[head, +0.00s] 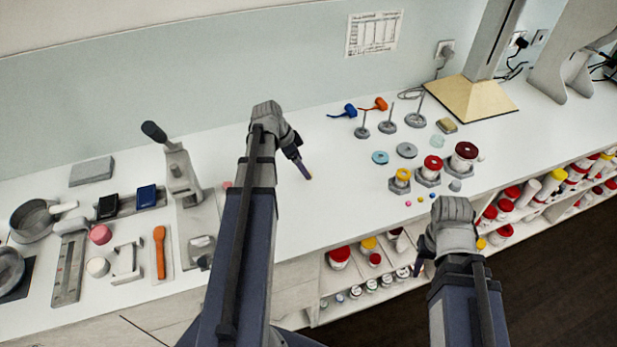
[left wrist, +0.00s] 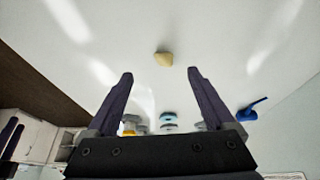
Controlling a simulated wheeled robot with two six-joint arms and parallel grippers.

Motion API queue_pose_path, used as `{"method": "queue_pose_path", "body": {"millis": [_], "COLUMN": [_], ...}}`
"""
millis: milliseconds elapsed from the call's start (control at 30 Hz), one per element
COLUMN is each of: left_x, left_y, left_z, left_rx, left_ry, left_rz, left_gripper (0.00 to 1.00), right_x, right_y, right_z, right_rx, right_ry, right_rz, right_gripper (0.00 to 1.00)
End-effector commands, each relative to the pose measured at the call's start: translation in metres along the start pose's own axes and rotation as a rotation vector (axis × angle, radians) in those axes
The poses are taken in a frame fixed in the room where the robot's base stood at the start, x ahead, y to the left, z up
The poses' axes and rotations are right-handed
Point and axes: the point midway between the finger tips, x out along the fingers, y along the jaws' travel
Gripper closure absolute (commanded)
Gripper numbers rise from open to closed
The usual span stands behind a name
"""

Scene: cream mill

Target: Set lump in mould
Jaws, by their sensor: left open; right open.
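A small tan lump (left wrist: 163,58) lies on the white bench in the left wrist view, just beyond my left fingertips and between their lines, not touching them. In the head view only a bit of tan (head: 309,177) shows at the end of my left gripper (head: 304,168). The left gripper (left wrist: 160,78) is open and empty, low over the bench. My right gripper (head: 423,262) is open and empty in front of the bench edge.
Coloured pots (head: 433,165), discs (head: 407,150), pegged stands (head: 387,122) and mallets (head: 349,109) are at the right. Bench right of my left gripper is clear.

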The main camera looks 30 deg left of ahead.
Motion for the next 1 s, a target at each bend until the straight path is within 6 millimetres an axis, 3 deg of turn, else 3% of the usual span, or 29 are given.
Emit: {"method": "queue_pose_path", "body": {"millis": [400,700,1000], "left_x": [0.05,0.05,0.05], "left_y": [-0.006,-0.006,-0.006], "left_z": [0.0,-0.002,-0.002], "left_rx": [0.001,0.0,0.0], "left_ry": [0.0,0.0,0.0], "left_rz": [0.0,0.0,0.0], "left_gripper": [0.12,0.14,0.47], "right_x": [0.045,0.045,0.045], "right_y": [-0.004,-0.004,-0.004], "right_z": [-0.003,-0.003,-0.003], "right_rx": [0.0,0.0,0.0], "right_ry": [0.0,0.0,0.0], "right_rz": [0.0,0.0,0.0], "right_gripper": [0.5,0.5,0.5]}}
